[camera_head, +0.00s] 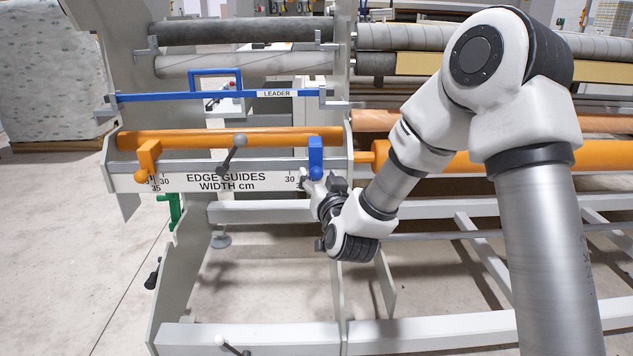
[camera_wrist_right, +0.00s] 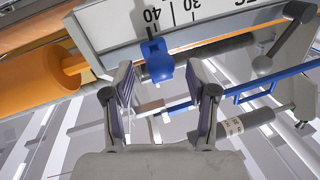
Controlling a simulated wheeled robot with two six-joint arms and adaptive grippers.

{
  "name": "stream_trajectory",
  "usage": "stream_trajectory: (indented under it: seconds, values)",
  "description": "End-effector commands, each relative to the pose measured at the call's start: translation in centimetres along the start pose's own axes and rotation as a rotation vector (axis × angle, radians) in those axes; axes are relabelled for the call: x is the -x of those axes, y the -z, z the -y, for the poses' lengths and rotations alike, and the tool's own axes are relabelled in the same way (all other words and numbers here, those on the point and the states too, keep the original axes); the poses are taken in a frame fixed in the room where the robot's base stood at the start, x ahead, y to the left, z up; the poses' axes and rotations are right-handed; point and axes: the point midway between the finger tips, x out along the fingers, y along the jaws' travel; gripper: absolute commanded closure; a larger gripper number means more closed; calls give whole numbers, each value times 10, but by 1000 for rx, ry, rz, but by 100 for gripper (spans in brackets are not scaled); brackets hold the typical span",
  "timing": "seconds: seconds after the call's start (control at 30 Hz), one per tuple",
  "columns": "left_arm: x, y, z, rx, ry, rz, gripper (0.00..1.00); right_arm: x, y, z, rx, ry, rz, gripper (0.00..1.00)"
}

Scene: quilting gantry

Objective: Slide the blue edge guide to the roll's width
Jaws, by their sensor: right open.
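The blue edge guide (camera_head: 316,155) sits near the right end of the white "EDGE GUIDES WIDTH cm" rail (camera_head: 270,180), right of the printed 30. In the right wrist view its round blue knob (camera_wrist_right: 159,66) shows beside the 40 mark. My right gripper (camera_head: 311,184) is just below the guide in the head view. In the right wrist view the gripper (camera_wrist_right: 160,84) is open, with the knob between and just beyond its fingertips; no grip shows. An orange guide (camera_head: 149,155) is at the rail's left end. My left gripper is out of view.
An orange roller (camera_head: 230,138) runs behind the rail. A grey-knobbed lever (camera_head: 233,155) stands at mid-rail, between the two guides. A blue "LEADER" bar (camera_head: 240,95) crosses above. White frame beams (camera_head: 270,212) lie below the rail.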

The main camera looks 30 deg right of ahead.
Motion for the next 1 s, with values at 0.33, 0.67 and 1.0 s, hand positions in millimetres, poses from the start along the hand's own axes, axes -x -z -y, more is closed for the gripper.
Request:
stream_trajectory:
  seconds: [0.33,0.67,1.0]
  values:
    - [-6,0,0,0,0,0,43,-25,0,0,0,0,1,43]
    - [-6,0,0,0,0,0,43,-25,-1,0,0,0,1,100]
    - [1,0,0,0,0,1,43,-31,-6,31,6,3,2,100]
